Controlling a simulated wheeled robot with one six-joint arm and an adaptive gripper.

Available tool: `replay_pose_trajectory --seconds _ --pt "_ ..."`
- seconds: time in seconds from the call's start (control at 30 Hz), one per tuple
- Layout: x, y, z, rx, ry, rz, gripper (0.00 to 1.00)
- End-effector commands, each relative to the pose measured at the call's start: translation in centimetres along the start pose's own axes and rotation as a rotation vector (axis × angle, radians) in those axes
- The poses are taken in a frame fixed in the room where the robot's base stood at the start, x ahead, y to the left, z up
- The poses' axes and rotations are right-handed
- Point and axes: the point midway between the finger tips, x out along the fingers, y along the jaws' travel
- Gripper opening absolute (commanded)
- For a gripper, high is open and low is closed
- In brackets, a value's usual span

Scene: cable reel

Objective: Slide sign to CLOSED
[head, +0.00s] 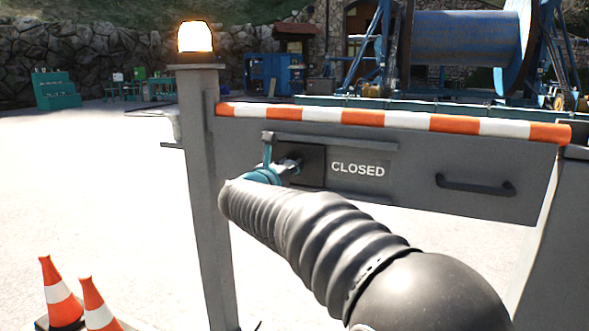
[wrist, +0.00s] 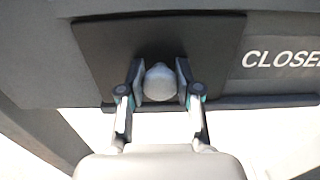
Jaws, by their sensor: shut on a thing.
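The sliding sign plate (head: 308,166) is a dark panel in a rail on the grey gate. It sits at the left of the rail, and the word CLOSED (head: 358,170) shows uncovered to its right. In the wrist view the plate (wrist: 98,52) fills the upper middle, slightly tilted, with part of CLOSED (wrist: 283,58) at the right. A round pale knob (wrist: 159,84) stands out from the plate. My gripper (wrist: 159,88) is shut on the knob, one finger on each side. In the head view my gripper (head: 282,170) is partly hidden by my arm.
The grey gate has an orange and white striped top bar (head: 362,118) and a dark handle (head: 475,185) at right. A post with a lit lamp (head: 195,37) stands at left. Traffic cones (head: 58,292) stand at lower left. A large blue reel (head: 465,38) is behind.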

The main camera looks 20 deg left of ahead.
Motion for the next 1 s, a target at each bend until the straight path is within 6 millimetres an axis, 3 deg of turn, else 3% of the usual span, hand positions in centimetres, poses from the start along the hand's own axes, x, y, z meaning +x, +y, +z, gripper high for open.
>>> replay_pose_trajectory --seconds 0.47,0.5,0.57,1.0 --pt "0.72 0.09 0.09 -0.001 -0.002 -0.008 0.00" --pt "0.70 0.12 0.10 0.000 -0.002 -0.008 0.41" --pt "0.69 0.12 0.10 0.000 -0.002 -0.008 0.56" --pt "0.05 -0.17 0.04 0.000 0.000 -0.014 0.58"
